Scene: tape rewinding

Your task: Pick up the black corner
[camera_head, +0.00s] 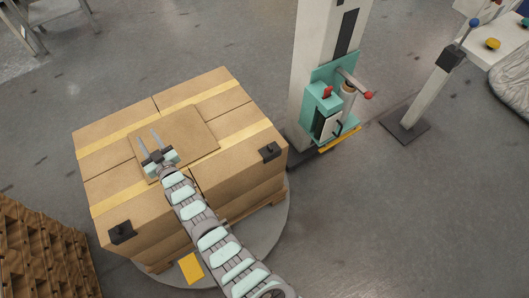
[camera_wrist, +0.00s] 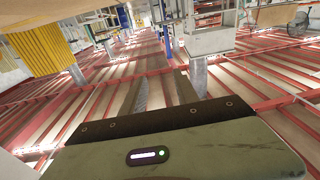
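Two black corners show in the head view. One black corner (camera_head: 271,151) sits at the right corner of the carton stack's top, and another black corner (camera_head: 121,232) sits at the near left corner. My gripper (camera_head: 149,138) is over the left part of the flat cardboard piece (camera_head: 190,132) on top of the stack, apart from both corners. Its two fingers are spread with nothing between them. In the wrist view the fingers (camera_wrist: 163,88) also stand apart and empty. No black corner shows in the wrist view.
The taped carton stack (camera_head: 235,108) stands on a pallet on a round grey turntable (camera_head: 277,222). A pale column with a teal wrapping unit (camera_head: 319,105) stands just right of it. Open floor lies behind the stack.

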